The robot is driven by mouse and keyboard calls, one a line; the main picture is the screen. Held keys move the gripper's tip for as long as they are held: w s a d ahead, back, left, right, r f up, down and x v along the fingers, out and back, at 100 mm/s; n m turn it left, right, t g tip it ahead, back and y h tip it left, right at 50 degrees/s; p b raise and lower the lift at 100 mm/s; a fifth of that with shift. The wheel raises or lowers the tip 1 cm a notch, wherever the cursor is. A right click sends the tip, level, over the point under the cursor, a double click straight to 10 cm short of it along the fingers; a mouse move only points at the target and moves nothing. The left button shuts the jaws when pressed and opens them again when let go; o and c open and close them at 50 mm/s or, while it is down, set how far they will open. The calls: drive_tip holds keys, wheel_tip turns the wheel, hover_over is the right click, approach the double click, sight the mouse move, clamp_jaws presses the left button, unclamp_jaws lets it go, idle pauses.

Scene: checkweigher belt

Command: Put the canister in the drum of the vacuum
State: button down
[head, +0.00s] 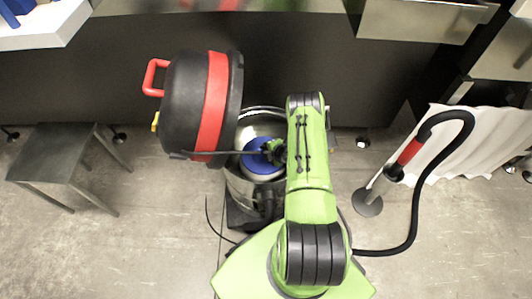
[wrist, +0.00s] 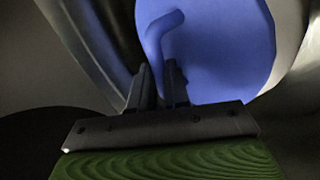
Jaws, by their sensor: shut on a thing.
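The vacuum's steel drum (head: 246,132) stands open at the centre of the head view. Its black lid (head: 188,100) with a red band is tipped up to the left. The canister (head: 256,158) shows as a round blue top inside the drum's mouth, partly hidden by my arm. In the wrist view the canister's blue top (wrist: 225,45) carries a bent blue handle (wrist: 155,38). My gripper (wrist: 160,88) is shut on the canister by this handle. It also shows at the drum's mouth in the head view (head: 274,151). Whether the canister touches the drum's bottom is hidden.
A black hose (head: 418,205) and a wand with a red grip (head: 409,152) stand to the right, by a white cloth (head: 455,150). A grey stool (head: 62,150) stands at the left. A dark counter front lies behind the vacuum.

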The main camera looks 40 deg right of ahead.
drive_tip(key=shift+r, duration=0.1)
drive_tip(key=shift+f, duration=0.6)
drive_tip(key=c, duration=1.1)
unclamp_jaws()
drive_tip(key=shift+r, duration=0.3)
drive_tip(key=p+v, duration=0.5)
drive_tip(key=v, duration=0.7)
drive_tip(key=shift+r+p, duration=0.35)
drive_tip(key=shift+a, duration=0.1)
